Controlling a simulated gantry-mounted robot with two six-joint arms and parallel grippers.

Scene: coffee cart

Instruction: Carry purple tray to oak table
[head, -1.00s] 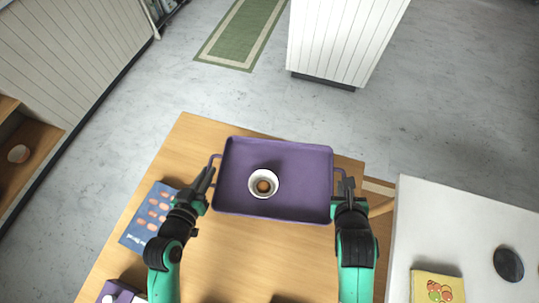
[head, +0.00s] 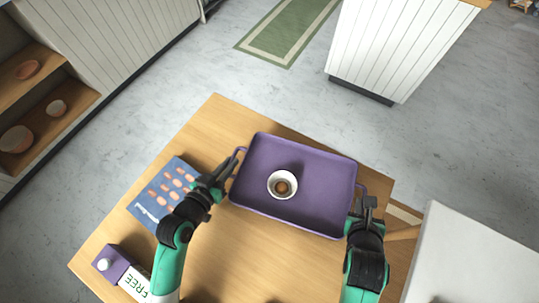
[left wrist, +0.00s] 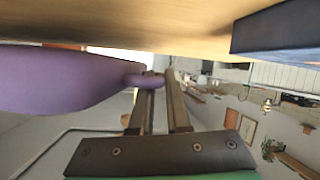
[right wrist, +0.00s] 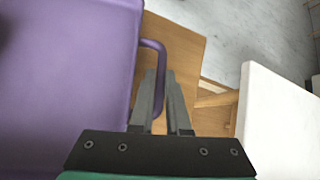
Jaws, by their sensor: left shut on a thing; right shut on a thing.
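The purple tray (head: 320,217) is level over the wooden table (head: 235,260), near its far right edge. I cannot tell whether it touches the tabletop. A white cup (head: 283,185) with brown contents stands upright on the tray. My left gripper (head: 229,168) is shut on the tray's left handle; the left wrist view shows the handle (left wrist: 145,81) between the fingertips. My right gripper (head: 364,197) is shut on the right handle; the right wrist view shows that handle (right wrist: 160,62) at the fingers.
A blue book or box (head: 163,195) with oval pictures lies left of the tray. A carton (head: 122,270) lies at the table's near left. A white counter (head: 460,255) stands close on the right. A white panelled cabinet (head: 395,50) and a green rug (head: 288,28) are beyond.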

